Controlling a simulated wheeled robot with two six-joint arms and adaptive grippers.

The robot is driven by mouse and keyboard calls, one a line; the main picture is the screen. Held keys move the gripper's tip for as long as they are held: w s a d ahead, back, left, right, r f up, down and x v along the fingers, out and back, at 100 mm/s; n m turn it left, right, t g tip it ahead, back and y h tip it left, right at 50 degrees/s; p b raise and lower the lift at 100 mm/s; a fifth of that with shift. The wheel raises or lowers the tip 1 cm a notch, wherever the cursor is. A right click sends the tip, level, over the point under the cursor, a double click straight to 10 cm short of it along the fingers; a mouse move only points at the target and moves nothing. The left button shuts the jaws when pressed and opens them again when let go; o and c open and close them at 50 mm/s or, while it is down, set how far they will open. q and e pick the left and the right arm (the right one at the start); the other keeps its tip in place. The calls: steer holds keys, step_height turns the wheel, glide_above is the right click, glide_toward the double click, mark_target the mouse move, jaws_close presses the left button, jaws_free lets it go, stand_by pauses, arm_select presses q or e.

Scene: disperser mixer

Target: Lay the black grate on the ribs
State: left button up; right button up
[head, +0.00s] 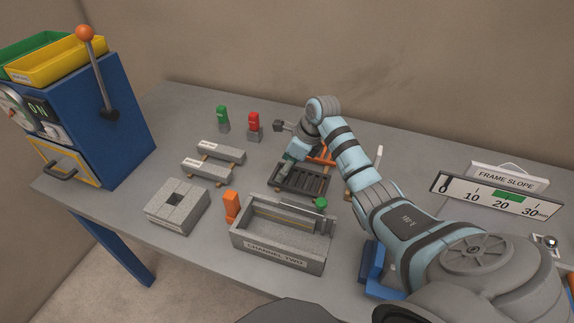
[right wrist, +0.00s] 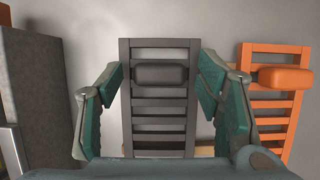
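The black grate (head: 314,185) lies flat on the table behind the grey channel box (head: 279,262), and shows in the right wrist view (right wrist: 159,107) with slats and a thick dark handle (right wrist: 161,74) across it. My right gripper (head: 287,170) is above the grate, pointing down. In the right wrist view its two teal fingers (right wrist: 160,92) are spread on either side of the handle, with gaps showing between them and it. The channel box is open on top, and a thin yellowish strip runs along its inside; I cannot make out the ribs clearly. My left gripper is not in view.
An orange grate (right wrist: 270,112) lies right beside the black one. A green knob (head: 320,202) and an orange block (head: 231,206) are by the channel. Grey bars (head: 221,151), a square block (head: 177,207) and a blue machine (head: 95,125) stand left.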

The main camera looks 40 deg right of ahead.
mark_target(303, 180)
steer(key=shift+s+r, duration=0.1)
steer(key=shift+r+p, duration=0.4)
steer(key=shift+r, duration=0.05)
steer(key=v, duration=1.1)
steer(key=shift+s+r, duration=0.15)
steer(key=shift+r, duration=0.2)
steer(key=shift+d, duration=0.1)
